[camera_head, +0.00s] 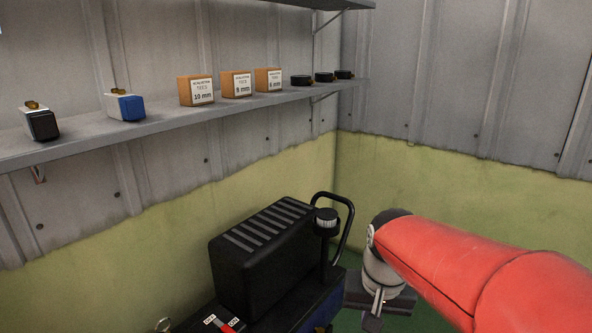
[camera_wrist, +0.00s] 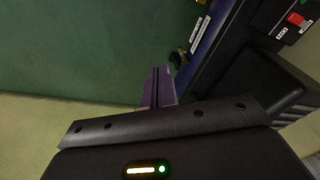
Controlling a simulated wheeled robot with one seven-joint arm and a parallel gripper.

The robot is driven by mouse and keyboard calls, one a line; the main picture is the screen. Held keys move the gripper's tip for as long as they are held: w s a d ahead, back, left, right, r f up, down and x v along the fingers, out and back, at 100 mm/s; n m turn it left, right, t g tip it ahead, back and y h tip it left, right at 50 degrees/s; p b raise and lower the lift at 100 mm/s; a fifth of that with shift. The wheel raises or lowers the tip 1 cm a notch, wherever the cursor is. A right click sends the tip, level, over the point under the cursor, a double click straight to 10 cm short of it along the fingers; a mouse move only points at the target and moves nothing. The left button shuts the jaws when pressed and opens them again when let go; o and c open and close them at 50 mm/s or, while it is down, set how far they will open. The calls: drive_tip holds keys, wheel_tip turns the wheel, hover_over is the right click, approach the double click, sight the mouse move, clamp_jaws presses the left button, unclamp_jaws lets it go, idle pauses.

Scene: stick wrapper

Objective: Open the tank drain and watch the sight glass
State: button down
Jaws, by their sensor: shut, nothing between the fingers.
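The tank (camera_head: 326,302) is blue and mostly hidden below a black ribbed motor cover (camera_head: 262,250) in the head view. In the wrist view the blue tank (camera_wrist: 206,38) runs down the right side and carries white labels. A small dark fitting with a yellowish part (camera_wrist: 178,59) sits at its edge; it may be the drain, but I cannot be sure. My gripper (camera_head: 372,320) is to the right of the machine, low down. In the wrist view my gripper (camera_wrist: 158,72) is shut and empty, its tips just left of the fitting and apparently apart from it. I cannot make out a sight glass.
A black handle (camera_head: 346,225) and a round black cap (camera_head: 326,216) rise at the machine's right end, near my red arm. A red switch (camera_wrist: 296,19) is on top. A shelf (camera_head: 160,122) with boxes runs along the wall. Green floor (camera_wrist: 90,45) is clear left of the tank.

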drive_tip(key=s+d+r+n+t+p, duration=0.1)
drive_tip(key=s+r+t, duration=0.3)
drive_tip(key=s, duration=0.7)
drive_tip(key=shift+d+r+n, duration=0.3)
drive_tip(key=shift+d+n, duration=0.1)
drive_tip(key=shift+d, duration=0.2)
